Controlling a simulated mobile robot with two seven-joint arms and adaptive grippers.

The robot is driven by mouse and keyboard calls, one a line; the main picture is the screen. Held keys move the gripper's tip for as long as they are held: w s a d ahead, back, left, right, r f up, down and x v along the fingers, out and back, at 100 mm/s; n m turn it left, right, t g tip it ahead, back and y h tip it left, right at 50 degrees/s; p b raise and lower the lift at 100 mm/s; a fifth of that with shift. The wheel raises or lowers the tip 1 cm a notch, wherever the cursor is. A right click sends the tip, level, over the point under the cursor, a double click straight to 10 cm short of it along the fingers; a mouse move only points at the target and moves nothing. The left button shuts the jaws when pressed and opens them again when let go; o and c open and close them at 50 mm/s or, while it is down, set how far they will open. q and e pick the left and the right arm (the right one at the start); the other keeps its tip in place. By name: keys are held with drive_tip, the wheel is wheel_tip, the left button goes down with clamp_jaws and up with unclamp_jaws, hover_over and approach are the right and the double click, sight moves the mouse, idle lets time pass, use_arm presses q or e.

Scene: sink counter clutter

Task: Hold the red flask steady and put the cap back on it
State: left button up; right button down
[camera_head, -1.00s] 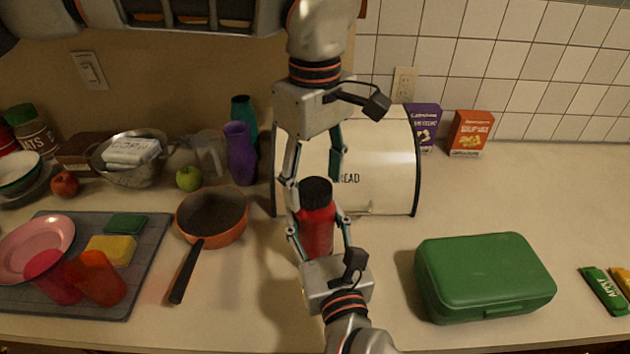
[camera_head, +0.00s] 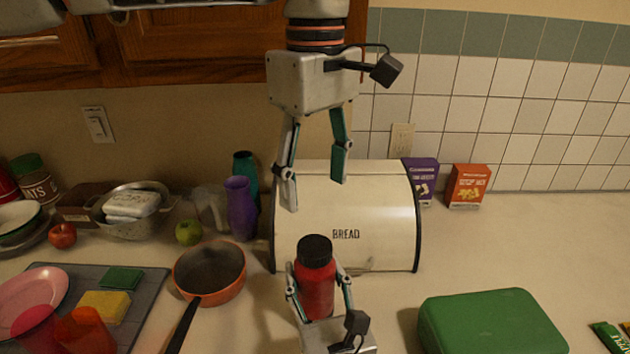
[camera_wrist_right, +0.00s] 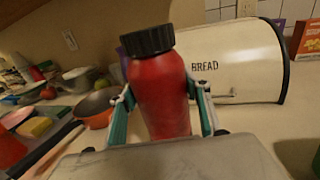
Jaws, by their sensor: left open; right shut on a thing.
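The red flask (camera_head: 316,290) stands upright on the counter in front of the bread box. Its black cap (camera_head: 315,249) sits on top of the neck; I see no gap under it in the right wrist view (camera_wrist_right: 147,40). My right gripper (camera_head: 318,278) comes from below and is shut around the flask's body, one finger on each side. Its fingers also flank the flask (camera_wrist_right: 160,95) in the wrist view. My left gripper (camera_head: 315,190) hangs from above, open and empty, its fingertips above and apart from the cap.
A cream bread box (camera_head: 390,222) stands right behind the flask. An orange pan (camera_head: 210,270) is to the left, a green lunch box (camera_head: 490,325) to the right. Purple and teal vases (camera_head: 241,210) stand behind the pan.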

drive_tip(key=c, duration=1)
unclamp_jaws()
drive_tip(key=shift+o, duration=0.2)
drive_tip(key=v, duration=1.2)
